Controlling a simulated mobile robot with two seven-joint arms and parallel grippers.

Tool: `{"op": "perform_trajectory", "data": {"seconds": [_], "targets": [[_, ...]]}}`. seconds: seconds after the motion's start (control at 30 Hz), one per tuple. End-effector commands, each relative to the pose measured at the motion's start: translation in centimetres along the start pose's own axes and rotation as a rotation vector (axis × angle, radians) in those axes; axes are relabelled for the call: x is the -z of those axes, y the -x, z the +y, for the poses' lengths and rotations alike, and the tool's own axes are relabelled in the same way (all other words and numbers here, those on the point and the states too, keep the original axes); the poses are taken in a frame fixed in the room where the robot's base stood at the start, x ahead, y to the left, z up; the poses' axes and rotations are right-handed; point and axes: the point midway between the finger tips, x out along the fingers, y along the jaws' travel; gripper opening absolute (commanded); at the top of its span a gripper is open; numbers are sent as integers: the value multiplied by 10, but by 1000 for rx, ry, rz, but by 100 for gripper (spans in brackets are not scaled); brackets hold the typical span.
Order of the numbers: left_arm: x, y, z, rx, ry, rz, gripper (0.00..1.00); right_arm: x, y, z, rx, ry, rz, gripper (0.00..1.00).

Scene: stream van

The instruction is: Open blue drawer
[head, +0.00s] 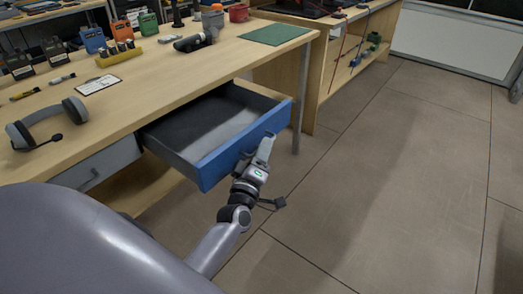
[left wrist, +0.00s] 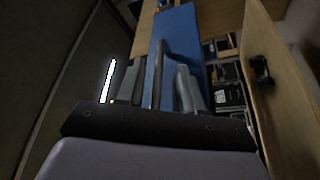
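The blue drawer (head: 240,148) is pulled well out from under the wooden workbench, and its grey inside looks empty. My left gripper (head: 264,148) is at the outer face of the blue front, near its right part. In the left wrist view, the drawer's bar handle (left wrist: 158,75) stands between the two fingers of my left gripper (left wrist: 158,88), in front of the blue panel (left wrist: 178,42). Gaps show beside the handle, so the fingers look open around it. In the head view the gripper hides most of the handle. My right gripper is not in view.
A grey drawer (head: 98,166) left of the blue one is closed. Headphones (head: 48,124), a clipboard (head: 98,84) and a green mat (head: 275,34) lie on the bench. A bench leg (head: 301,100) stands just beyond the drawer. The floor to the right is clear.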

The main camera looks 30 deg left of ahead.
Motion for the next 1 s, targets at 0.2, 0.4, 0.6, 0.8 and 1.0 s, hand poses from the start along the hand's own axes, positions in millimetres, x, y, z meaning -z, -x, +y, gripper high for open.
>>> {"op": "perform_trajectory", "data": {"seconds": [0.2, 0.4, 0.6, 0.8, 1.0], "targets": [[0, 0, 1, -2, 0, 1, 36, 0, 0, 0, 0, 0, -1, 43], [0, 11, 1, -1, 0, 0, 36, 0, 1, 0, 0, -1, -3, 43], [0, 40, 1, 0, 1, -1, 36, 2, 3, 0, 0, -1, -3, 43], [0, 64, 0, 0, 0, 0, 36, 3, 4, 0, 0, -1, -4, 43], [0, 72, 0, 0, 0, 0, 36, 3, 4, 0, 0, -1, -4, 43]]}}
